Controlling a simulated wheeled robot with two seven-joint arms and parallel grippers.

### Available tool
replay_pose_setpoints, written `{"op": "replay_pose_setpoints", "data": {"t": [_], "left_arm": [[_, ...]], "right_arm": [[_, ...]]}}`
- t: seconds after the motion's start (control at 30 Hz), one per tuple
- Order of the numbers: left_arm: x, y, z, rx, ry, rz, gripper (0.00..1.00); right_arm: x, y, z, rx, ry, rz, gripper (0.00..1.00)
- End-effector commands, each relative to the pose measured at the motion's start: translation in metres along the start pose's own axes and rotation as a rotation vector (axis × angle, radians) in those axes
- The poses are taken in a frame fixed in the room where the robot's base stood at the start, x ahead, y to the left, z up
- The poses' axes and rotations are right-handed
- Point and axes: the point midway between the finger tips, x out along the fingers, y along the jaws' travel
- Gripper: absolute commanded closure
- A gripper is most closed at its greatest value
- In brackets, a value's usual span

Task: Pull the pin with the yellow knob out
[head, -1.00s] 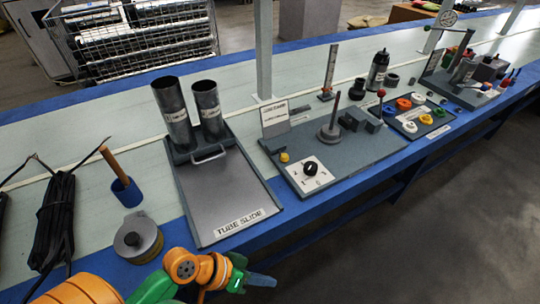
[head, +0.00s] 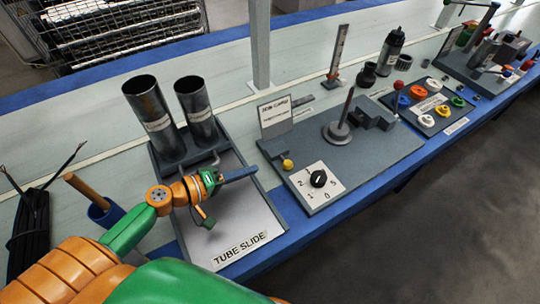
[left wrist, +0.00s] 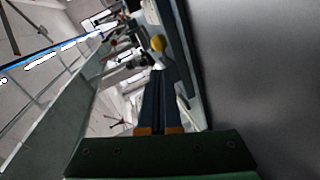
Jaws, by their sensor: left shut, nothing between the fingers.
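The yellow knob (head: 287,164) is a small ball at the left edge of the dark grey base board (head: 375,160), below the white card. Its pin cannot be made out. The knob also shows in the left wrist view (left wrist: 158,43), just beyond the fingertips. My left gripper (head: 253,170) is above the tube slide, its shut blue-grey fingers pointing right toward the knob, with a short gap between. The fingers also show in the left wrist view (left wrist: 158,75), empty. My right gripper is not in view.
The tube slide tray (head: 200,245) with two metal tubes (head: 150,115) lies below and behind my left gripper. A dial panel (head: 317,187) and a post on a round base (head: 337,132) stand on the base board. A white card (head: 275,112) stands behind the knob.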

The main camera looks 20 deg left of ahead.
Motion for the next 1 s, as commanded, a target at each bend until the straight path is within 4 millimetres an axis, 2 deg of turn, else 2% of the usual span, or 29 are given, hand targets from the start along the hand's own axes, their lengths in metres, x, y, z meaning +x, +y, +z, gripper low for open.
{"op": "replay_pose_setpoints", "data": {"t": [0.2, 0.4, 0.8, 1.0], "left_arm": [[0.045, 0.002, -0.001, 0.000, 0.001, 0.003, 1.00], [0.070, 0.001, 0.000, 0.000, -0.001, 0.001, 1.00], [0.075, 0.000, 0.001, 0.000, -0.002, 0.000, 1.00], [0.080, 0.004, 0.019, -0.001, -0.003, 0.002, 1.00]], "right_arm": [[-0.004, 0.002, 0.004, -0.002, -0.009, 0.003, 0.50], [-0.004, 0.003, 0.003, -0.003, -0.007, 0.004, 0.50], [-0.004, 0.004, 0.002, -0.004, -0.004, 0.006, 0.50], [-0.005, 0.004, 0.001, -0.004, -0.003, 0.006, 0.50]]}}
